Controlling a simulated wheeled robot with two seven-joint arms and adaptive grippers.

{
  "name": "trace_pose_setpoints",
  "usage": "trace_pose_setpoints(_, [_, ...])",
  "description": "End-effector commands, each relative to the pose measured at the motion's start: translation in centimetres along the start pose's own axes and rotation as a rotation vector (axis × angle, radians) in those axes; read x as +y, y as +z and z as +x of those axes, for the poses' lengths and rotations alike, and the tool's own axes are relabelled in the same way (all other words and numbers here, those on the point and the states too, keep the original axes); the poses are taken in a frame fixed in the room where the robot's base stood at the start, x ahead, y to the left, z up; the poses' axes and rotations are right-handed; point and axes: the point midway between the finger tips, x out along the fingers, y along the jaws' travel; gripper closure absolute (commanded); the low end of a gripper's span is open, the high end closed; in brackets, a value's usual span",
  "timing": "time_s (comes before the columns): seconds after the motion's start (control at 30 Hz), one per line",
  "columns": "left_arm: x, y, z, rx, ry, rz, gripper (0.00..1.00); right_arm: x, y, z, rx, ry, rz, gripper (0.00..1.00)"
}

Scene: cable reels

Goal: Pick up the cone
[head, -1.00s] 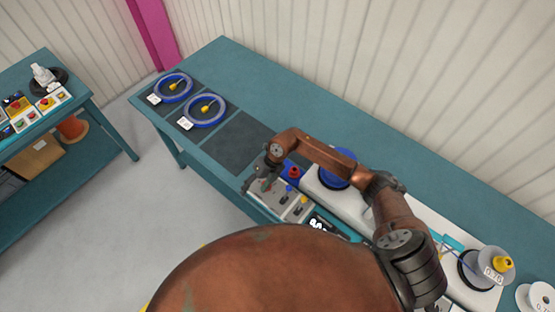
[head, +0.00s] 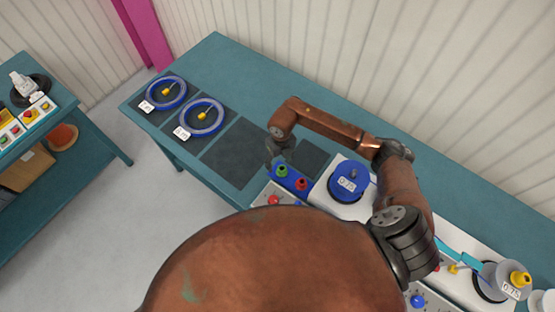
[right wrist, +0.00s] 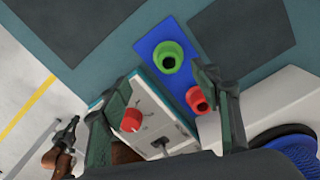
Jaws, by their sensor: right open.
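Two hollow, cone-like pieces stand on a small blue tray (right wrist: 158,47): a green one (head: 282,171) and a red one (head: 302,184). They also show in the right wrist view, the green piece (right wrist: 168,57) and the red piece (right wrist: 197,100). I cannot tell which one the task means. My right gripper (right wrist: 163,85) is open and empty above the tray's near side; its right finger overlaps the tray close to the red piece. In the head view my right gripper (head: 273,153) is beside the green piece. A dark gripper-like part (right wrist: 66,135), probably my left gripper, shows at lower left.
A control box (right wrist: 150,112) with a red knob adjoins the tray. A white machine with a blue reel (head: 348,183) stands to the right. Two blue cable coils (head: 166,93) lie on dark mats at the left. An empty dark mat (head: 235,152) lies between.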

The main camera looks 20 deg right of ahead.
Motion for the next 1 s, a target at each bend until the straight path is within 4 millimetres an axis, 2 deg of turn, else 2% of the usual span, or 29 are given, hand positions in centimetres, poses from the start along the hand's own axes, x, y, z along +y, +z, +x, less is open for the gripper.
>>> trace_pose_setpoints(0.17, [-0.1, -0.5, -0.2, 0.006, 0.0, 0.001, 1.0, -1.0, -0.4, 0.8, 0.003, -0.027, 0.007, 0.43])
trace_pose_setpoints(0.4, [0.2, 2.7, -0.9, -0.034, 0.002, -0.007, 1.0, -1.4, -0.7, 3.3, 0.002, -0.025, 0.015, 0.43])
trace_pose_setpoints(0.5, [0.2, 3.3, -1.5, -0.042, 0.002, -0.008, 1.0, -1.6, -0.9, 4.7, 0.003, -0.024, 0.016, 0.43])
trace_pose_setpoints(0.7, [0.1, 2.1, -1.8, -0.027, 0.001, -0.006, 1.0, -1.6, -0.8, 7.2, 0.0, -0.024, 0.013, 0.43])
trace_pose_setpoints(0.9, [0.0, -0.1, -1.7, 0.002, 0.0, -0.002, 1.0, -1.6, -0.8, 7.6, -0.001, -0.026, 0.01, 0.43])
trace_pose_setpoints(1.0, [-0.1, -0.3, -1.7, 0.003, 0.0, -0.002, 1.0, -1.6, -0.8, 7.6, -0.001, -0.026, 0.009, 0.44])
